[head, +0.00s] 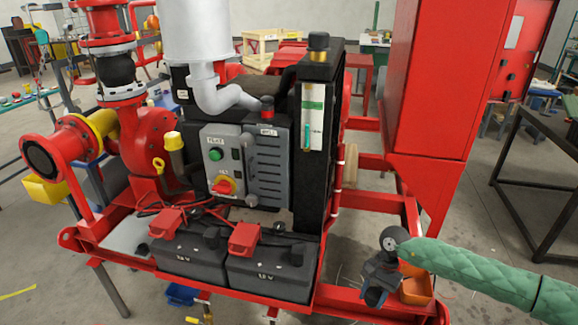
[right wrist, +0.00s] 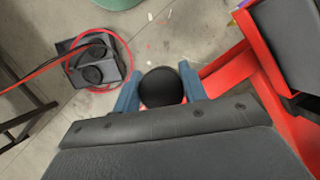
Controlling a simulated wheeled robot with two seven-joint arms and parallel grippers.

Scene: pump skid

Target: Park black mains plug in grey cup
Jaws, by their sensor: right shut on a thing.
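My right gripper (head: 378,284) is low at the front right corner of the red skid frame, at the end of my green-sleeved arm. In the right wrist view its two blue fingers (right wrist: 160,90) are shut on a round black thing, which I take for the black mains plug (right wrist: 163,84). Only the plug's rounded back shows there; its pins and any cable are hidden. I cannot make out the grey cup for certain in either view; it may be hidden by the gripper. My left gripper is not in view.
An orange container (head: 416,291) sits close right of my right gripper. Two black batteries (head: 272,272) with red covers stand on the skid. A tall red cabinet (head: 430,90) rises behind. A black box with red cable (right wrist: 94,66) lies on the open floor.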

